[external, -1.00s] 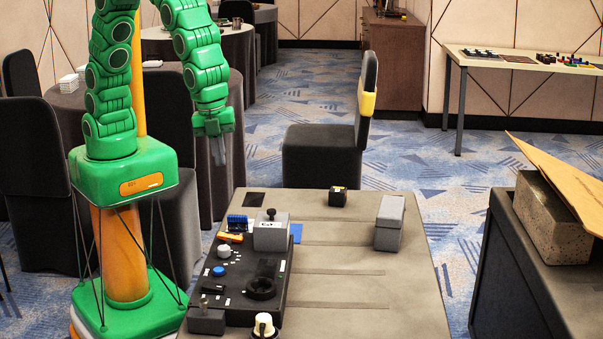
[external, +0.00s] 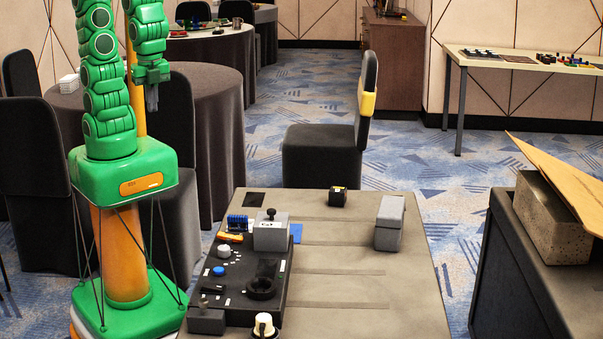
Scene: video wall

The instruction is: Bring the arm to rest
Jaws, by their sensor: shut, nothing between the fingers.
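My green arm stands folded upright above my base at the left of the external view. My gripper (external: 152,97) hangs pointing down from the arm's end, close beside the arm's lower links and the orange column. Its grey fingers are shut with nothing between them. It is well above and to the left of the grey table (external: 345,270), touching nothing.
The table bears a black control panel (external: 237,283), a grey box with a black knob (external: 270,234), a grey block (external: 389,222) and a small black cube (external: 338,196). A black chair (external: 325,150) stands behind it. Round draped tables (external: 215,125) stand behind my arm.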

